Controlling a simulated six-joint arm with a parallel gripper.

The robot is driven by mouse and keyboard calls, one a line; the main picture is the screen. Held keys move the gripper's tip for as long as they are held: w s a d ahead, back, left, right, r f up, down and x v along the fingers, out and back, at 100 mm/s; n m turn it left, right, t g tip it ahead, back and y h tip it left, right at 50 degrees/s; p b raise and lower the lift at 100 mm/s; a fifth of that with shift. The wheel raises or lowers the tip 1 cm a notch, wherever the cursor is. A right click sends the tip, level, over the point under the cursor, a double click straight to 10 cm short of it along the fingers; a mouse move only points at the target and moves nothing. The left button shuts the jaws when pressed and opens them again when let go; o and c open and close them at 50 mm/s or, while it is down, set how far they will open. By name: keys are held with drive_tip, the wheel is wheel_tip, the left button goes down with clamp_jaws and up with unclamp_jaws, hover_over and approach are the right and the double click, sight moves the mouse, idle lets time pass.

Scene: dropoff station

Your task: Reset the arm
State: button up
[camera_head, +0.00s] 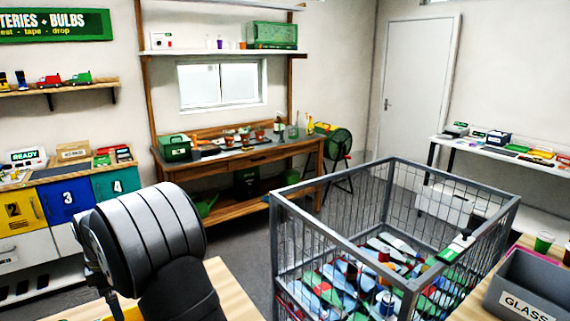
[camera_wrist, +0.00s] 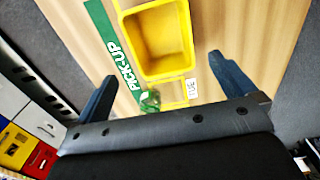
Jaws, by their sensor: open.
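My gripper (camera_wrist: 162,67) shows in the wrist view with its two dark blue fingers spread wide apart. It is open, and nothing is between the fingers except the view down to a wooden table (camera_wrist: 215,20). A yellow bin (camera_wrist: 165,74) stands on that table below, beside a green strip marked PICK-UP (camera_wrist: 118,62). The bin looks empty. A small green object (camera_wrist: 150,101) and a white label (camera_wrist: 192,88) are near the bin's lower edge. In the head view my arm fills the lower left, and the gripper's fingers are hidden.
A wire cage (camera_head: 395,170) full of mixed items stands right of my arm. A grey GLASS bin (camera_head: 535,285) and a green cup (camera_head: 543,241) are at the right edge. Numbered bins (camera_head: 68,199) line the left. A workbench (camera_head: 240,160) stands behind, with open floor before it.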

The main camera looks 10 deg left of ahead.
wheel_tip(320, 180, down, 13)
drive_tip(key=shift+d+r, duration=0.1)
drive_tip(key=r, duration=0.5)
drive_tip(key=shift+w+d+r, duration=0.1)
drive_tip(key=shift+w+d, duration=0.1)
drive_tip(key=shift+d, duration=0.05)
drive_tip(key=w+d+r, duration=0.5)
drive_tip(key=d+r, duration=0.2)
drive_tip(key=d, duration=0.3)
wheel_tip(320, 180, up, 12)
drive_tip(key=w+d+m, duration=0.2)
drive_tip(key=w+d, duration=0.5)
drive_tip(key=d, duration=0.4)
drive_tip(key=w+d+m, duration=0.3)
drive_tip(key=w+d, duration=0.4)
drive_tip(key=d, duration=0.4)
drive_tip(key=shift+w+d, duration=0.2)
drive_tip(key=shift+w, duration=0.15)
